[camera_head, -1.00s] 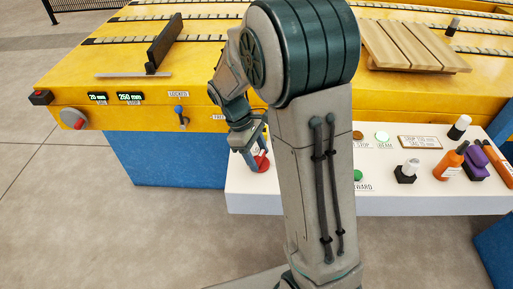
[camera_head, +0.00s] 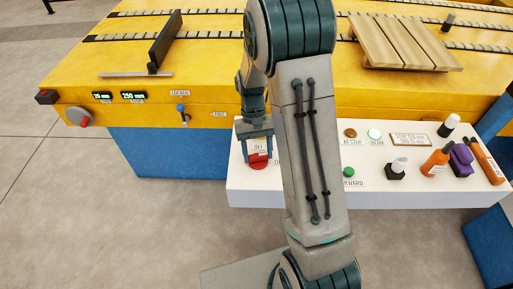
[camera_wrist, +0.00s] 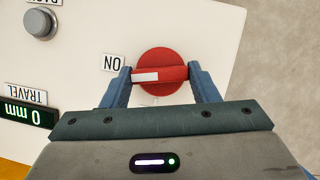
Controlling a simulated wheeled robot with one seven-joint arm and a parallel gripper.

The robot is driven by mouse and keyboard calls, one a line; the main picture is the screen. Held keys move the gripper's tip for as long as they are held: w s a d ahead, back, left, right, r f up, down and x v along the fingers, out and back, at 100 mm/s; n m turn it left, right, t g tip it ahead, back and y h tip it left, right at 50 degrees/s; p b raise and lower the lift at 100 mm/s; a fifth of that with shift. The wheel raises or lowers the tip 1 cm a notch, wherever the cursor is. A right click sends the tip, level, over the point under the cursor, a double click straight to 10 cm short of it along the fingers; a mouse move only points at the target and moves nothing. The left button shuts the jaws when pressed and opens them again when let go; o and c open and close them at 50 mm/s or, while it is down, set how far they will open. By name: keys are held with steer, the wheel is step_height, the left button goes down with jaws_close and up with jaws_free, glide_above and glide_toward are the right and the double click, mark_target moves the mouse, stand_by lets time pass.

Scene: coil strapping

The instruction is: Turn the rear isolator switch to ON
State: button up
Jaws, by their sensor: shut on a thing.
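A red rotary isolator switch (camera_head: 258,162) sits at the left end of the white console (camera_head: 300,190). In the wrist view the red switch (camera_wrist: 174,66) has a bar handle lying level across the picture. A white mark on the bar points left, just below the ON label (camera_wrist: 113,63). An OFF label (camera_head: 259,146) shows in the head view. My gripper (camera_wrist: 162,74) is shut on the switch, with one finger at each end of the bar; it also shows in the head view (camera_head: 258,152). My arm hides the middle of the console.
A grey dial with a red handle (camera_head: 78,117) is on the yellow machine's (camera_head: 70,75) left front. A green button (camera_head: 348,172) is right of my arm.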

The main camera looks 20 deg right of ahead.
steer(key=shift+r+m+y+p, duration=0.1)
steer(key=shift+m+y+p, duration=0.35)
steer(key=shift+m, duration=1.15)
steer(key=o, duration=1)
steer(key=v, duration=0.4)
steer(key=p+v, duration=0.1)
steer(key=v, duration=0.8)
steer(key=shift+d+r+p, duration=0.3)
steer(key=shift+r, duration=0.1)
